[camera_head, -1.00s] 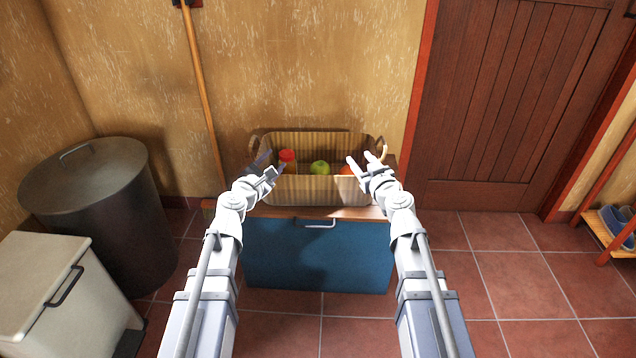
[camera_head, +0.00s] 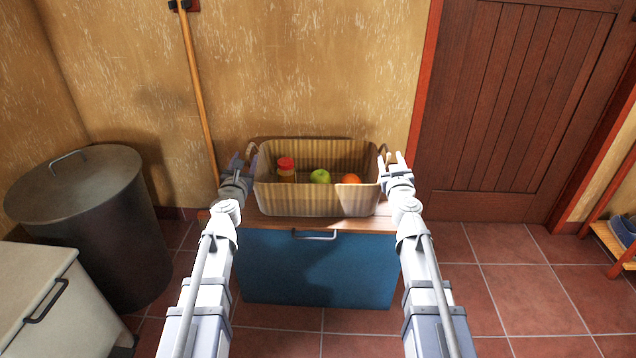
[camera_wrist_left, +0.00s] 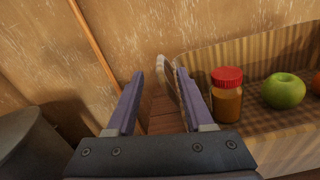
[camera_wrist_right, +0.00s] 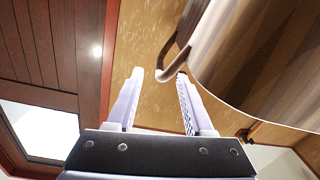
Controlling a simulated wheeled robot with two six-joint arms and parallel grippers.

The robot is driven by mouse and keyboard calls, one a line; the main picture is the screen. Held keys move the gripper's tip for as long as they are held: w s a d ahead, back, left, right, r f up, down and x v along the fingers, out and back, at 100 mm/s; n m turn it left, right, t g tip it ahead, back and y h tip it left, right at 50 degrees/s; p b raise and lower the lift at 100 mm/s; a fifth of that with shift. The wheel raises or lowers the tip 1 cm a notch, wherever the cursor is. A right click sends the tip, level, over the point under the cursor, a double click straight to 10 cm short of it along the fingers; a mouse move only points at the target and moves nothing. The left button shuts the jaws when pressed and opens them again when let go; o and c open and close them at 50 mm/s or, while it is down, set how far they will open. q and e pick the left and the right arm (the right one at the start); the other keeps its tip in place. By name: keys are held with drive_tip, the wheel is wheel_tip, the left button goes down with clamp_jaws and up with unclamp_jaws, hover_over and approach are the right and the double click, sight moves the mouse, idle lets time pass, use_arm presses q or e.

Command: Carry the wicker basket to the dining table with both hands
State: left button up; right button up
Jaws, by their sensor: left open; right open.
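The wicker basket (camera_head: 310,205) stands on the wooden top of a blue cabinet against the wall. It holds a red-lidded jar (camera_head: 286,169), a green apple (camera_head: 320,177) and an orange (camera_head: 350,179). My left gripper (camera_head: 243,162) is open at the basket's left end; the left wrist view shows the left handle (camera_wrist_left: 165,72) ahead between its fingers. My right gripper (camera_head: 394,160) is open at the right end; the right wrist view shows the right handle (camera_wrist_right: 172,60) just beyond its fingertips, near the right-hand finger. Neither gripper is closed on a handle. The dining table is not in view.
The blue cabinet (camera_head: 318,268) has a wooden top and metal pull. A dark round bin (camera_head: 85,235) and a pale bin (camera_head: 40,290) stand at left. A broom handle (camera_head: 198,95) leans on the wall. Tiled floor (camera_head: 510,290) is clear at right, before a wooden door (camera_head: 510,100).

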sight(252, 142)
use_arm(q)
drive_tip(key=w, duration=0.6)
drive_tip(key=shift+w+d, duration=0.1)
drive_tip(key=shift+w, duration=0.05)
use_arm(e)
drive_tip(key=w, duration=0.6)
drive_tip(key=shift+w, duration=0.15)
use_arm(q)
drive_tip(key=shift+c, duration=0.2)
use_arm(e)
drive_tip(key=shift+c, duration=0.2)
use_arm(q)
clamp_jaws()
use_arm(e)
clamp_jaws()
